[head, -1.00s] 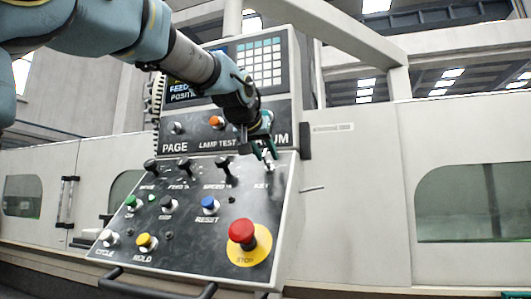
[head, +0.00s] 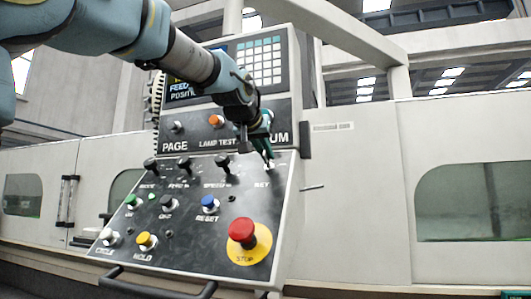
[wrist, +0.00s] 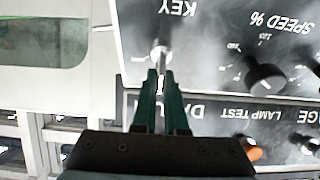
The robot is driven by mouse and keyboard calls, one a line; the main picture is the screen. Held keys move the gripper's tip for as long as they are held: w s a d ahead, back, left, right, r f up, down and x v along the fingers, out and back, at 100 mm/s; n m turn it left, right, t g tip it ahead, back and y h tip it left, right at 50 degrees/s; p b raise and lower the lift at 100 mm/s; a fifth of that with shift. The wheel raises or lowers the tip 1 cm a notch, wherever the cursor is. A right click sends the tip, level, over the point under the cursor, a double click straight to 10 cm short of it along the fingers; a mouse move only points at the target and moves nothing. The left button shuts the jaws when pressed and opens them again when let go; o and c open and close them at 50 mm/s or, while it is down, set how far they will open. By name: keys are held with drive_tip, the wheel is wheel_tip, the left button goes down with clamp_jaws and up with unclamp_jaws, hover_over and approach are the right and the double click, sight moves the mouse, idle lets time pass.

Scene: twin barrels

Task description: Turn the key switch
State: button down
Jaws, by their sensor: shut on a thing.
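The key switch (wrist: 161,55) is a small silver piece just below the upside-down KEY label in the wrist view. In the head view the key switch (head: 270,164) sits at the upper right of the sloped black panel, mostly hidden by the fingers. My gripper (wrist: 160,74) has its green fingers closed together at the key switch, with the tips on it. In the head view my gripper (head: 269,156) reaches down to it from above. How the key is turned cannot be made out.
The black panel (head: 185,230) carries dark knobs, including the speed knob (head: 222,162) to the left. A blue reset button (head: 209,204) and a red stop button (head: 242,232) are lower. A screen (head: 187,88) stands above, behind my arm. Free space lies right of the console.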

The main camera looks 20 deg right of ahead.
drive_tip(key=shift+m, duration=0.3)
drive_tip(key=m, duration=0.2)
drive_tip(key=m+g+b, duration=0.1)
drive_tip(key=m, duration=0.1)
drive_tip(key=m+h+b, duration=0.1)
drive_tip(key=m, duration=0.1)
drive_tip(key=shift+s+d+f+g, duration=0.15)
drive_tip(key=shift+f+g, duration=0.1)
drive_tip(key=shift+g, duration=0.15)
drive_tip(key=m+g+b, duration=0.1)
drive_tip(key=m, duration=0.2)
drive_tip(key=m+b, duration=0.1)
drive_tip(key=m, duration=0.2)
drive_tip(key=shift+s+m+g, duration=0.15)
drive_tip(key=shift+m+g, duration=0.15)
drive_tip(key=shift+g, duration=0.1)
drive_tip(key=c, duration=1)
unclamp_jaws()
drive_tip(key=shift+o, duration=0.2)
drive_tip(key=b+v, duration=0.2)
drive_tip(key=v, duration=0.8)
drive_tip(key=shift+a+r, duration=0.2)
drive_tip(key=shift+a, duration=0.1)
